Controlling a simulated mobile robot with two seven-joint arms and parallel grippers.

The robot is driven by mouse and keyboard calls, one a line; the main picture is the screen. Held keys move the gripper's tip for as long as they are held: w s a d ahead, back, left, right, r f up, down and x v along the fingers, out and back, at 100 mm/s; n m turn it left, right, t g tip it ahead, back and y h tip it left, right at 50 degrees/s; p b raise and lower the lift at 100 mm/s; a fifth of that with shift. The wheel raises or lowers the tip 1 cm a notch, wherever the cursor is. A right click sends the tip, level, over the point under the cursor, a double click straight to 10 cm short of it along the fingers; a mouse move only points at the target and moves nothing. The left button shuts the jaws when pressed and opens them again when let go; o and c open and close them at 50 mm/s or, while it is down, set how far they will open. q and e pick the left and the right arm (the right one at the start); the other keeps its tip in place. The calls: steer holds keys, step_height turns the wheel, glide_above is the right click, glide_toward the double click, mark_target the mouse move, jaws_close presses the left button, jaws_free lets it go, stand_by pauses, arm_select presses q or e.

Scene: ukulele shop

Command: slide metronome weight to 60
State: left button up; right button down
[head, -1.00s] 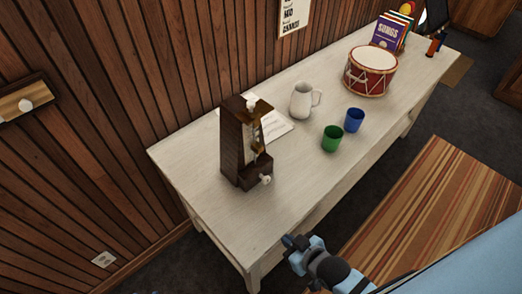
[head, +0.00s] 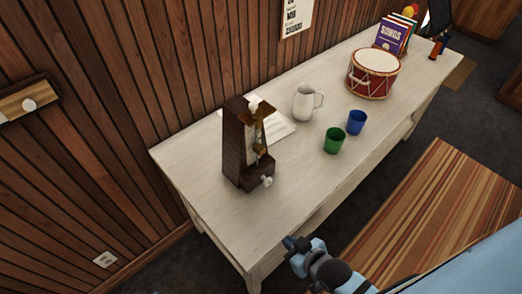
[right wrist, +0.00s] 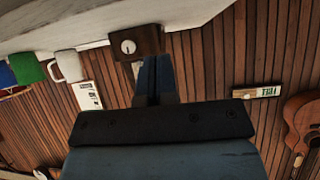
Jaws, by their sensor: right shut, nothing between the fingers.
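The metronome (head: 234,152) is a dark brown wooden pyramid standing upright at the near left part of the table. A brassy piece, which looks like the weight (head: 259,149), shows on its open front. A white knob (head: 267,181) sticks out low on its side. In the right wrist view a brown block with a white round knob, seemingly the metronome's base (right wrist: 150,42), lies beyond the fingertips. My right gripper (head: 289,242) is shut and empty, off the table's front edge, apart from the metronome. It also shows in the right wrist view (right wrist: 154,75). My left gripper is out of view.
The pale table (head: 205,205) also holds a sheet of paper (head: 279,130), white jug (head: 304,103), green cup (head: 334,140), blue cup (head: 356,122), drum (head: 373,75) and books (head: 392,36). Its near end is clear. A panelled wall (head: 120,90) stands behind; a striped surface (head: 430,220) is at right.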

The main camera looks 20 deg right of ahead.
stand_by(0.4)
steer(key=c, duration=1.5)
jaws_free()
steer(key=shift+w, duration=0.2)
steer(key=o, duration=0.6)
steer(key=w+b, duration=0.1)
steer(key=w+d+r+t+b, duration=0.1)
steer(key=w+b, duration=0.1)
steer(key=w+d+t+b, duration=0.1)
steer(key=w, duration=0.1)
steer(key=shift+w+d+r+y, duration=0.1)
steer(key=shift+d+r+y, duration=0.15)
steer(key=shift+r+y, duration=0.15)
steer(key=n+t+y+b, duration=0.1)
steer(key=t+y+b, duration=0.1)
steer(key=t+b, duration=0.25)
glide_toward(263, 150)
steer(key=r, duration=0.1)
steer(key=shift+g, duration=0.25)
steer(key=x, duration=1)
steer(key=shift+f, duration=0.2)
steer(key=shift+w+a+p, duration=0.15)
steer(key=shift+w+p, duration=0.15)
steer(key=shift+w, duration=0.25)
